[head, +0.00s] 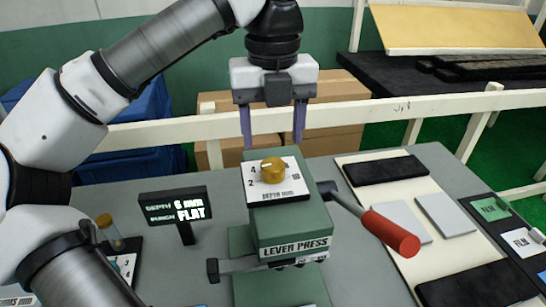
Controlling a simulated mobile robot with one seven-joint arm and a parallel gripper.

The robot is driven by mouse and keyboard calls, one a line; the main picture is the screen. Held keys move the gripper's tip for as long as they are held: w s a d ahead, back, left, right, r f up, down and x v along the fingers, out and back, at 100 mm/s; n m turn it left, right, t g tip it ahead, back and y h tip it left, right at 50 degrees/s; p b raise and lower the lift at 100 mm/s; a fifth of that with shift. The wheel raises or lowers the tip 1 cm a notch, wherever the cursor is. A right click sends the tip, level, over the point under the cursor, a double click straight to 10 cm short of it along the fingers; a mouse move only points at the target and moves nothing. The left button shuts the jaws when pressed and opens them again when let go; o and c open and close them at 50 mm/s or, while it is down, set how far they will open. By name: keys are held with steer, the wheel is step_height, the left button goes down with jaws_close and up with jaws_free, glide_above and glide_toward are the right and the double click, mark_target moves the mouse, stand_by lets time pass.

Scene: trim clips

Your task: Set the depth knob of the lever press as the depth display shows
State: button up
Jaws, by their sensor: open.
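The lever press (290,228) is a green block labelled "LEVER PRESS" in the middle of the table. A yellow depth knob (273,172) sits on its white dial plate, where a 2 and a 4 can be read; a light pointer mark on the knob's top is too small to read surely. The depth display (175,207), a black sign left of the press, reads "DEPTH 6 MM" and "PUNCH FLAT". My gripper (272,140) is open and empty, fingers pointing down, above and behind the knob in the picture. It does not touch the knob.
A red-handled lever (390,232) sticks out to the right of the press. A cream board (352,190) with dark and grey pads lies on the right. A small yellow-topped item (105,222) stands at the left. A white rail (400,108) runs behind the table.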

mark_target(272, 164)
steer(key=shift+f+p, duration=0.6)
steer(key=shift+f, duration=2.5)
steer(key=shift+c, duration=0.5)
steer(key=c, duration=0.9)
steer(key=shift+m+b, duration=0.3)
steer(key=shift+b, duration=0.05)
steer(key=m+b, duration=0.2)
steer(key=m, duration=0.1)
steer(key=shift+f+m, duration=0.15)
steer(key=shift+m, duration=0.15)
steer(key=m+b, duration=0.1)
steer(key=m, duration=0.4)
steer(key=shift+m+b, duration=0.3)
steer(key=shift+b, duration=0.1)
steer(key=m, duration=0.5)
steer(key=shift+r, duration=0.2)
steer(key=shift+m, duration=2.5)
